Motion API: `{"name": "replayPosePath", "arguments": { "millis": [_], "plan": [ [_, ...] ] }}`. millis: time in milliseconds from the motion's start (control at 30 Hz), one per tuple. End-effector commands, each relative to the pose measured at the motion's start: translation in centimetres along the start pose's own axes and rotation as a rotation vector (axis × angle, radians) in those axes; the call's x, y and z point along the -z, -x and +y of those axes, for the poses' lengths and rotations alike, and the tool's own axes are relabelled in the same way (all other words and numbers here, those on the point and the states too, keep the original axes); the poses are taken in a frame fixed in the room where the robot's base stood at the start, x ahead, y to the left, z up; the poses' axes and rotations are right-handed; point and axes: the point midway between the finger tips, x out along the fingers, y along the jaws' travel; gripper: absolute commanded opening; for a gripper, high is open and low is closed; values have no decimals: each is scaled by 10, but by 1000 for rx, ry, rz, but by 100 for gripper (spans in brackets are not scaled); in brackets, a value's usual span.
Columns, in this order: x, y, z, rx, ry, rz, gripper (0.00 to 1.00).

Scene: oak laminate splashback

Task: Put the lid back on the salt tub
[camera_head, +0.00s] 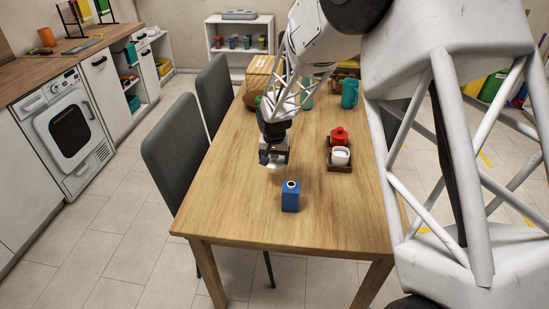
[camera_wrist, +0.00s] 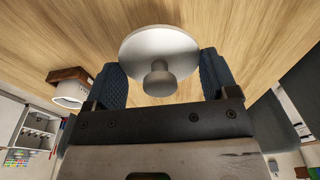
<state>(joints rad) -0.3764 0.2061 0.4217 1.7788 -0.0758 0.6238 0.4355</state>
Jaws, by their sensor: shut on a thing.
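My gripper (camera_head: 273,157) is shut on a pale grey round lid with a knob (camera_wrist: 160,45), seen between its two dark blue fingers in the wrist view. The gripper and lid are held above the wooden table in the head view, where the lid is small and partly hidden. An open white tub (camera_head: 341,156), which looks like the salt tub, stands upright in a brown wooden tray (camera_head: 340,168) to the right of the gripper. The white tub also shows at the left of the wrist view (camera_wrist: 70,92), apart from the lid.
A red lidded pot (camera_head: 338,136) stands just behind the white tub. A blue container with a dark round opening (camera_head: 290,197) stands nearer the front edge. A teal jug (camera_head: 349,93) is farther back. The table's front and left (camera_head: 225,205) are clear; dark chairs (camera_head: 183,150) stand at left.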

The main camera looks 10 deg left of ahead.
Motion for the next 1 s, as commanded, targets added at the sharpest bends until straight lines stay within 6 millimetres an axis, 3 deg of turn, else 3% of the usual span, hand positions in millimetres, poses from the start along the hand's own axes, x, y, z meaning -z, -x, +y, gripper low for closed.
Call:
{"name": "replayPosePath", "arguments": {
  "millis": [267, 467, 1000],
  "plan": [
    [8, 1, 10, 1, 20, -1, 57],
    [28, 2, 35, 5, 73, -6, 57],
    [106, 12, 159, 36, 328, -12, 57]
  ]
}}
